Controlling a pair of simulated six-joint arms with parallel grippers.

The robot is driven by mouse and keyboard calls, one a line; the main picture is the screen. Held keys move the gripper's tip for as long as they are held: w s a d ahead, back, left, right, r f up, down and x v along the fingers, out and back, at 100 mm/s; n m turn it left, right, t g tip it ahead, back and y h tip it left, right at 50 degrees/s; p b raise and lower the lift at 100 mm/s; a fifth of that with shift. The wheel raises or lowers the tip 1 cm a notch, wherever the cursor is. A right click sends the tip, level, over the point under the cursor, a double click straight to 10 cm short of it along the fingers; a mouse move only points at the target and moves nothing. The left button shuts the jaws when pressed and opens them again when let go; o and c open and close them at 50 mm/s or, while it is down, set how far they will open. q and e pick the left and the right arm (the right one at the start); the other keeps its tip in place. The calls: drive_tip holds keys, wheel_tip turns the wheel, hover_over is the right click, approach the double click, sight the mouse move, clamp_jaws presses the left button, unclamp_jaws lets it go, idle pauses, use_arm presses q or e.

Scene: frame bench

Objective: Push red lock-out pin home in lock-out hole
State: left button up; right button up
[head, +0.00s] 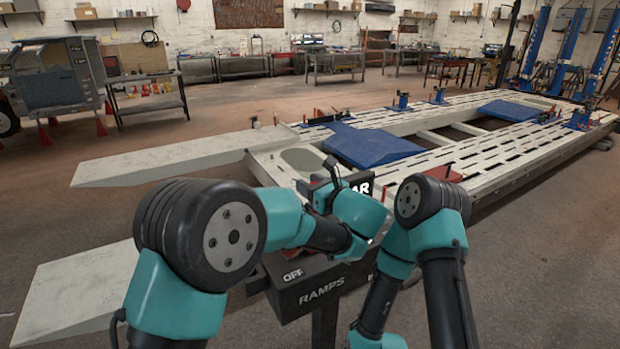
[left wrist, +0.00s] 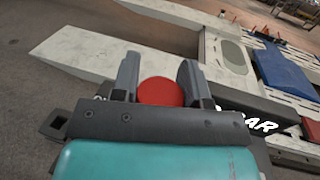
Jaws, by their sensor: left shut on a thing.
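The red lock-out pin shows as a round red head (left wrist: 160,91) between the two fingers of my left gripper (left wrist: 160,80) in the left wrist view. The gripper is shut on it. In the head view my left gripper (head: 328,180) is beyond its teal wrist, over the dark control stand. The lock-out hole is hidden behind the arm and gripper, so how far the pin sits in it cannot be told. My right arm shows at the right in the head view, but its gripper is not visible.
A dark control box (head: 318,291) lettered RAMPS and OFF stands in front, with a dark sign (head: 358,184) above it, partly covered. Behind is the pale frame bench (head: 470,165) with blue plates (head: 372,147). Pale ramps (head: 160,160) lie to the left.

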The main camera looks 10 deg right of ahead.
use_arm(q)
drive_tip(key=shift+f, duration=4.2)
idle(0.9)
drive_tip(key=o, duration=1.2)
drive_tip(key=shift+o, duration=0.2)
wheel_tip(320, 180, up, 12)
drive_tip(key=shift+f, duration=0.1)
drive_tip(key=s+a, duration=0.2)
drive_tip(key=a, duration=0.7)
drive_tip(key=s+a, duration=0.3)
drive_tip(key=a, duration=0.6)
drive_tip(key=shift+a+r, duration=0.2)
drive_tip(key=shift+r, duration=0.25)
